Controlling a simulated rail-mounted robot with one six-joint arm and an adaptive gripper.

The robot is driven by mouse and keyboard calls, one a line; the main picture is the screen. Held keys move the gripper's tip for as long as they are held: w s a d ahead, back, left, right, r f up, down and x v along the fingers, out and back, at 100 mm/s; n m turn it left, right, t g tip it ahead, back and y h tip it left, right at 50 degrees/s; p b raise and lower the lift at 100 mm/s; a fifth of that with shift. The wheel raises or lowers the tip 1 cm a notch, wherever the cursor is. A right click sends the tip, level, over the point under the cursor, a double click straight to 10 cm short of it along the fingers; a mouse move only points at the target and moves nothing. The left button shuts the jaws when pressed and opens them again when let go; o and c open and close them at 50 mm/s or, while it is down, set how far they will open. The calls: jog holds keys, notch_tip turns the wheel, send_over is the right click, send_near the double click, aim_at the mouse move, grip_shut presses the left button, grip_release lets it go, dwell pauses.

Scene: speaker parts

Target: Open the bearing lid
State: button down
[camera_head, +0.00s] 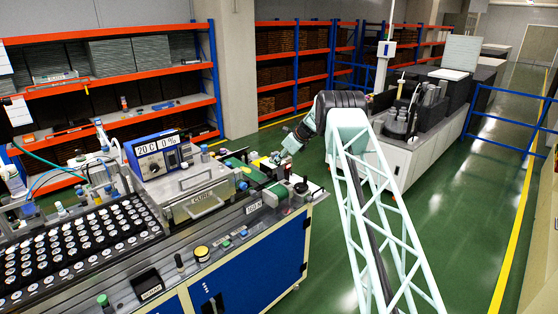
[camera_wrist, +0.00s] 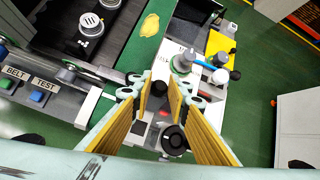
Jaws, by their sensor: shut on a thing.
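My gripper (camera_wrist: 160,84) has its two yellow-padded fingers closed around a small black knob (camera_wrist: 158,88) in the wrist view. The knob sits above a pale panel at the bench end; the fingers hide most of what is below it, so I cannot make out the bearing lid's outline or whether it is raised. A larger round black knob (camera_wrist: 174,138) shows nearer the camera, between the finger pads. In the head view my gripper (camera_head: 285,146) is at the bench's right end, small and partly hidden by my wrist.
The curing box (camera_head: 200,190) stands left of my gripper.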

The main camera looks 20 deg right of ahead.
jog(key=shift+w+d+r, duration=0.15)
jog(key=shift+w+r, duration=0.2)
jog(key=shift+r, duration=0.05)
jog(key=c, duration=2.9)
grip_release()
jog(key=o, duration=0.3)
jog(key=shift+w+f, duration=0.15)
jog(key=shift+f, duration=0.1)
jog(key=shift+o, duration=0.5)
jog(key=shift+f, duration=0.15)
jog(key=shift+s, duration=0.2)
jog(key=v, duration=1.2)
jog(key=shift+r, duration=0.25)
